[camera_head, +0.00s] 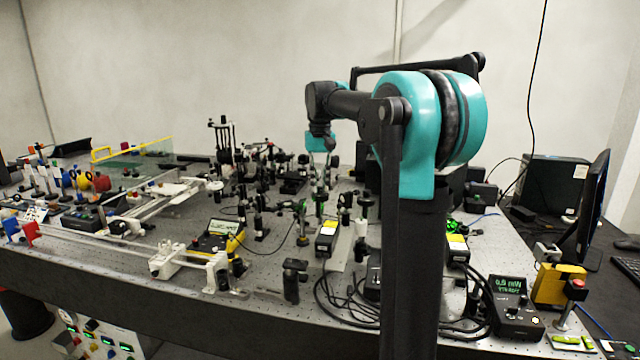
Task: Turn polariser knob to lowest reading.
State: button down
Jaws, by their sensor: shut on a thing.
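My gripper (319,178) points down over the middle of the optical bench, below the teal wrist. Its fingers are shut on a small part among the optics, apparently the polariser knob. The knob is too small and too covered by the fingers to make out its shape or angle. A black meter box (515,318) with green display text stands at the front right; its text appears inverted and I cannot read it surely. A yellow-edged meter (213,240) with a lit screen lies left of centre; its value is too small to read.
Many black posts and mounts crowd the bench (270,288) around my gripper. Yellow-topped boxes (326,236) and loose black cables lie in front. A clear panel (135,153) and white rails are at left. A monitor (592,205) and a yellow device (560,284) stand at right.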

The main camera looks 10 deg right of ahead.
aim_at(320, 187)
jog(key=n, duration=0.5)
jog(key=shift+n, duration=0.3)
jog(key=n, duration=0.5)
jog(key=shift+n, duration=0.4)
jog(key=c, duration=1.5)
grip_release()
jog(key=shift+o, duration=0.2)
notch_tip(320, 187, up, 12)
